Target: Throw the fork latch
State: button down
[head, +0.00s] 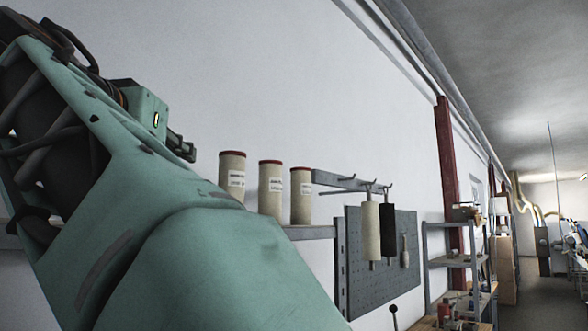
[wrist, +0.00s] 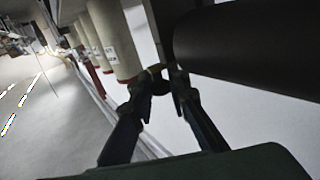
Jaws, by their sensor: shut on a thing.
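In the wrist view my gripper (wrist: 163,80) is shut, its fingertips around a small dark rounded piece (wrist: 160,86). Whether this piece is the fork latch or part of it I cannot tell. A wide dark cylinder (wrist: 250,48) lies right beside the fingertips, at the right. In the head view the dark end of my gripper (head: 182,147) shows just beyond my green arm, at the upper left; its fingertips and what they hold are not clear there. No fork latch can be made out for certain.
Cream canisters with red tops (head: 271,188) stand on a wall shelf (head: 308,233). Rollers (head: 371,232) hang from a hooked bracket (head: 340,181) before a grey pegboard (head: 345,275). A black-knobbed lever (head: 393,309) stands below. Grey shelving (head: 447,263) is farther right. My arm hides the lower left.

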jog(key=shift+s+a+m+h+p, duration=0.2)
jog(key=shift+s+m+h+p, duration=0.15)
jog(key=shift+m+h+p, duration=0.45)
jog(key=shift+f+h, duration=0.1)
jog(key=shift+h, duration=0.2)
jog(key=c, duration=2.1)
grip_release()
jog(key=s+a, duration=0.1)
jog(key=s, duration=0.6)
jog(key=shift+s, duration=0.25)
jog(key=shift+c, duration=0.5)
